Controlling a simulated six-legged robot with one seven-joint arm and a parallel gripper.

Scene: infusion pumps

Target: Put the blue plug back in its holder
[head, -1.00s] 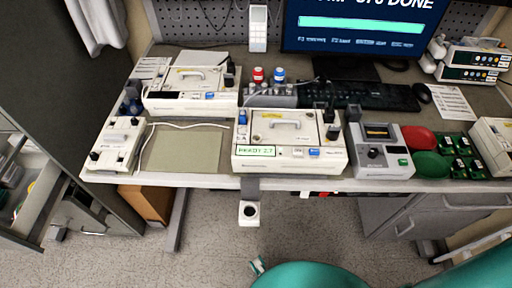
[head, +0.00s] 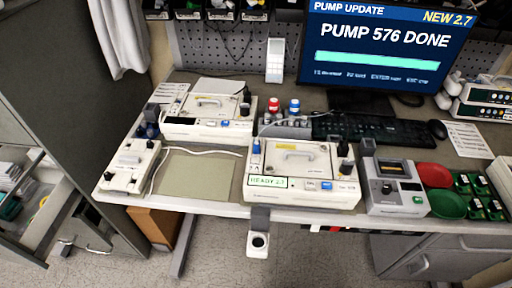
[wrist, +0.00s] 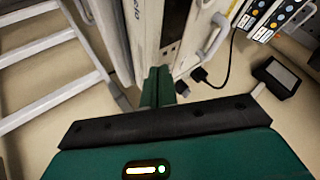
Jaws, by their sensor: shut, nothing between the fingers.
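A small blue plug-like piece (head: 256,147) stands upright at the left end of the front pump (head: 290,185), which carries a "READY 2.7" label. A blue-topped piece (head: 294,106) and a red-topped piece (head: 273,105) stand side by side on a grey block (head: 285,128) behind that pump. I cannot tell which blue piece is the plug or which part is its holder. My gripper (wrist: 158,84) shows in the wrist view, its green fingers shut and empty. It is out of the head view, away from the pumps.
A second pump (head: 208,118) stands behind a bare mat (head: 196,176) with a white cable. A grey device (head: 394,188) and red (head: 434,175) and green (head: 448,204) dishes are at right. The monitor (head: 384,42) reads "PUMP 576 DONE". The wrist view shows a ladder-like frame (wrist: 50,60).

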